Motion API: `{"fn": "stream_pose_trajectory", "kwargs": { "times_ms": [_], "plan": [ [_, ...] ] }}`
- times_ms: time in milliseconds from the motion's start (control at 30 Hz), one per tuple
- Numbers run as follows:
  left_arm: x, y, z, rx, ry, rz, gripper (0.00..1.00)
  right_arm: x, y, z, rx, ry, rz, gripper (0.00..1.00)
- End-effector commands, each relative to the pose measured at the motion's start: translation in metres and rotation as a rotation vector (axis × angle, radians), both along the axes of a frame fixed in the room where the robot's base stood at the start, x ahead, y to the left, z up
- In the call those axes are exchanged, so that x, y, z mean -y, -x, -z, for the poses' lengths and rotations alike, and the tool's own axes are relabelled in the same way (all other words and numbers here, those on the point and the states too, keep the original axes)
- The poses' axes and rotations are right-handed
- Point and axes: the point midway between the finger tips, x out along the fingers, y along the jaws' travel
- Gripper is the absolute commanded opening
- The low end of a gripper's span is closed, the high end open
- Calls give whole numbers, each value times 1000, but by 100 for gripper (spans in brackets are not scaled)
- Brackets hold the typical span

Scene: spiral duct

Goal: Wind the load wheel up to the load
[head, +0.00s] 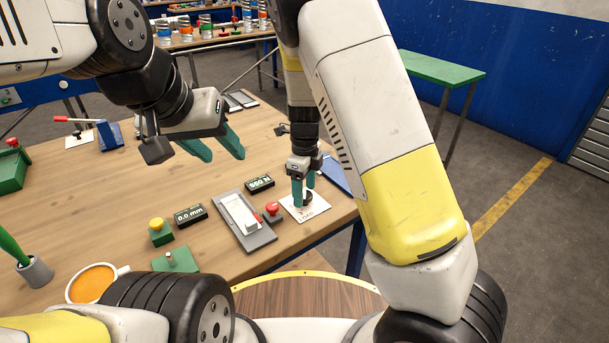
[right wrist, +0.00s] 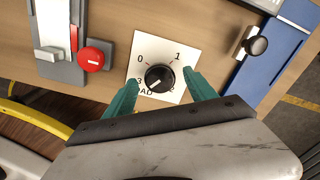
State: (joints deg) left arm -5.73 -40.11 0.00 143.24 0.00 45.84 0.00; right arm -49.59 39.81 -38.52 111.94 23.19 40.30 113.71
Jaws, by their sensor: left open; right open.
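The load wheel is a black round knob (right wrist: 159,78) on a white plate (right wrist: 142,53) marked with numbers and partly hidden lettering. A pale mark on the knob seems to point to the lower left, near the 3. My right gripper (right wrist: 162,90) is open, with one green finger on each side of the knob; contact cannot be told. In the head view my right gripper (head: 303,187) points down over the white plate (head: 318,212). A small display (head: 260,184) beside it seems to read 800 N. My left gripper (head: 214,150) is open and empty above the table.
A red button (head: 272,208) and a grey slider panel (head: 246,228) stand left of the plate, near a 0.0 mm display (head: 190,215) and a yellow button (head: 157,225). A blue device (right wrist: 262,62) lies right of the knob. An orange-filled cup (head: 92,284) stands near the front edge.

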Motion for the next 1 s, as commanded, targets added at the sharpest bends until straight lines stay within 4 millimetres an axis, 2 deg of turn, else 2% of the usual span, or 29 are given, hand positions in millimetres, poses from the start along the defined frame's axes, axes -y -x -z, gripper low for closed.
{"fn": "stream_pose_trajectory", "kwargs": {
  "times_ms": [200,400,533,867,1000],
  "plan": [
    [0,0,0,0,0,0,45,-1,-1,-37,6,-4,-1,65],
    [0,0,0,0,0,0,45,-1,-1,-64,4,-2,0,65],
    [0,0,0,0,0,0,45,-1,0,-71,3,-1,-1,65],
    [0,0,0,0,0,0,45,1,0,-73,2,-6,-7,65],
    [0,0,0,0,0,0,45,11,8,-87,4,-62,-106,65]
  ]
}}
